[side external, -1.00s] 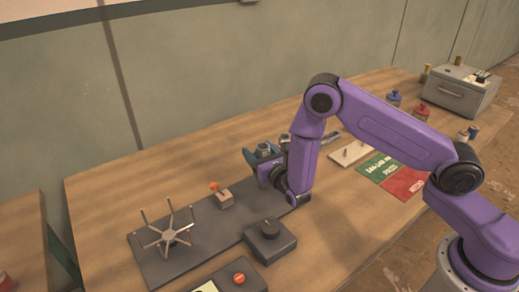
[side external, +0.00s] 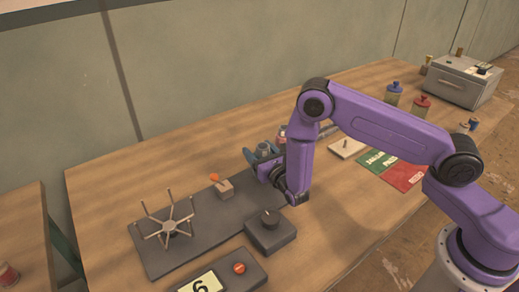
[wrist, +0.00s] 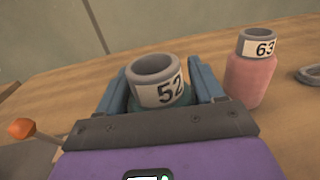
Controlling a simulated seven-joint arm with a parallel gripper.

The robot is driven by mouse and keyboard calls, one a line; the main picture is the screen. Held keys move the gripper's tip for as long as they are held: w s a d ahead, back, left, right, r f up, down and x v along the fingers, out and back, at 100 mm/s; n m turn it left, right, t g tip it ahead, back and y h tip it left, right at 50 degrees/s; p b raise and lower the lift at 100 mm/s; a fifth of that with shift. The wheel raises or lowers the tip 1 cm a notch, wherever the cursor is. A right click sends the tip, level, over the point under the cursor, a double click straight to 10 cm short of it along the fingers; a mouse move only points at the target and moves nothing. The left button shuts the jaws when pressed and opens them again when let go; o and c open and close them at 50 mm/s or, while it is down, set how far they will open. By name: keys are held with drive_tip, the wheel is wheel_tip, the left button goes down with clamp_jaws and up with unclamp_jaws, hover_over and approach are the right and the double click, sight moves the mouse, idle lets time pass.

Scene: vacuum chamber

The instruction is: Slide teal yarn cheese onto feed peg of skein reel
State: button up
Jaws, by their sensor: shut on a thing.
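My gripper (wrist: 165,92) is shut on the teal yarn cheese (wrist: 160,106), its blue fingers on either side. The cheese's grey tube stands up, labelled 52; most of the teal body is hidden by my gripper. In the side external view my gripper (side external: 264,155) holds it over or beside the far right end of the skein reel's dark base (side external: 150,259). The reel's spoked wheel (side external: 168,228) is at the other end. I cannot make out the feed peg, nor whether the cheese is around it.
A pink cheese (wrist: 256,80) labelled 63 stands just right of my gripper. A black knob box (side external: 270,230) and a display box (side external: 215,280) are in front.

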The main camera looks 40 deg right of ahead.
drive_tip(key=shift+f, duration=0.15)
idle(0.3)
drive_tip(key=shift+f, duration=0.15)
drive_tip(key=o, duration=1.2)
drive_tip(key=s, duration=0.5)
drive_tip(key=s+a, duration=0.1)
drive_tip(key=s, duration=0.5)
drive_tip(key=s+a, duration=0.1)
drive_tip(key=s, duration=0.5)
drive_tip(key=shift+s+a, duration=0.15)
